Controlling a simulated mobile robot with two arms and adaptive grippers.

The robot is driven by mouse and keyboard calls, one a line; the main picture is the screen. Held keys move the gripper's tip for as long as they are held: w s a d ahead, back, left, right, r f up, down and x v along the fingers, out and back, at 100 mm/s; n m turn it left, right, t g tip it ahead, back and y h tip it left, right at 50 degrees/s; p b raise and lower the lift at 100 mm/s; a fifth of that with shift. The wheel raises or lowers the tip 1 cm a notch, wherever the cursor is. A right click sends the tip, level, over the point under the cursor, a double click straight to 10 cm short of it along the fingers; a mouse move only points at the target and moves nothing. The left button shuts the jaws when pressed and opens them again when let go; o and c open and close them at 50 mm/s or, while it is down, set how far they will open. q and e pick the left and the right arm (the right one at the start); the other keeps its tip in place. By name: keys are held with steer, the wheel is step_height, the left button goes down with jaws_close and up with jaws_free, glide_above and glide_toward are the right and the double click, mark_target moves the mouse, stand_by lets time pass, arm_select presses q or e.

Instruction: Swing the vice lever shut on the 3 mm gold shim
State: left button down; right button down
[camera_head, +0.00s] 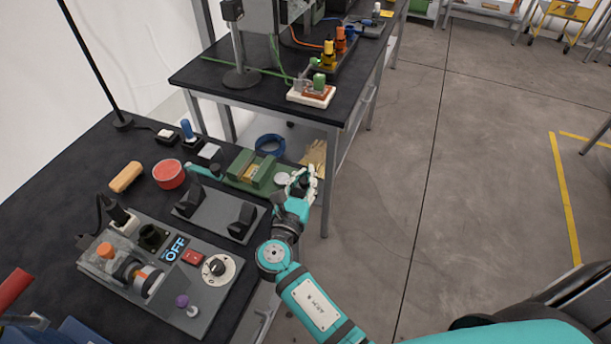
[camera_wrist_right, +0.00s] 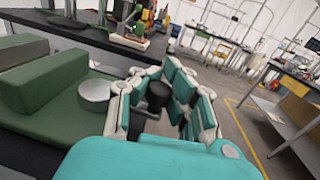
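The green vice (camera_head: 243,168) stands at the far right edge of the black bench, its jaws also large at left in the wrist view (camera_wrist_right: 45,80). A small gold strip, the shim (camera_head: 249,174), shows between the jaws in the head view. A round grey disc (camera_wrist_right: 97,91) sits on the vice's near end. My right gripper (camera_head: 302,183) is just right of the vice. In the wrist view its fingers (camera_wrist_right: 160,80) stand around a black knob (camera_wrist_right: 158,95), seemingly the lever's. Whether they grip it is unclear. My left gripper is out of view.
A grey stand with two black blocks (camera_head: 216,212) and a control panel (camera_head: 205,297) lie nearer on the bench. A red round tin (camera_head: 169,174), an orange-tan block (camera_head: 126,177) and a blue ring (camera_head: 270,144) are close by. Open floor lies right.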

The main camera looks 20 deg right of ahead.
arm_select(q)
steer(key=shift+a, duration=0.1)
arm_select(e)
steer(key=shift+s+a+f, duration=0.25)
steer(key=shift+a+f, duration=0.05)
steer(key=shift+f, duration=0.2)
steer(key=c, duration=1.7)
jaws_free()
steer(key=shift+s, duration=0.1)
steer(key=shift+o, duration=1)
steer(key=shift+s+a+r, duration=0.15)
steer(key=shift+s+r, duration=0.05)
steer(key=shift+s, duration=0.05)
steer(key=o, duration=0.4)
steer(key=shift+a+r, duration=0.1)
steer(key=shift+r, duration=0.15)
steer(key=shift+w+d, duration=0.2)
arm_select(q)
steer(key=shift+s+a, duration=0.3)
steer(key=shift+a, duration=0.1)
steer(key=shift+d, duration=0.1)
arm_select(e)
steer(key=shift+r, duration=0.1)
